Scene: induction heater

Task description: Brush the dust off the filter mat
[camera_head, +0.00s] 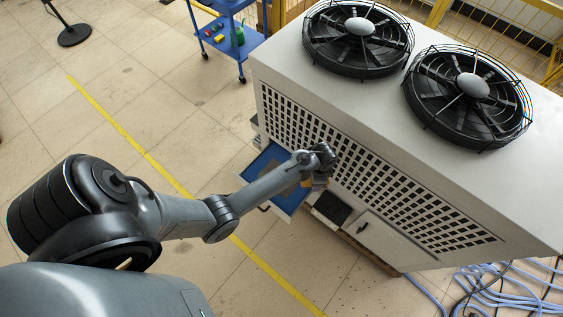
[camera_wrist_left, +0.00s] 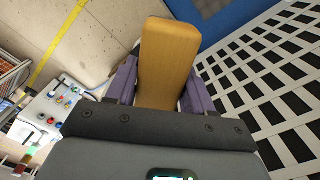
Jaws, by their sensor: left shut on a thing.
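The blue filter mat (camera_head: 297,198) lies in a light-framed tray that sticks out from the side of the white unit. A greyish-brown patch shows on it beside my arm, and my arm hides part of the mat. A blue surface, likely the mat, shows at the top of the left wrist view (camera_wrist_left: 228,17). My left gripper (camera_head: 318,178) is over the tray's edge, close to the unit's grille. It is shut on a wooden block-like handle, likely the brush (camera_wrist_left: 168,55), held between its purple fingers. The bristles are hidden. My right gripper is not in view.
The white unit (camera_head: 290,60) with two black fans stands at the right, its perforated grille (camera_head: 390,195) close to my gripper. A blue cart (camera_head: 232,38) stands behind. Blue hoses (camera_head: 490,290) lie at the lower right. The floor at left is largely open.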

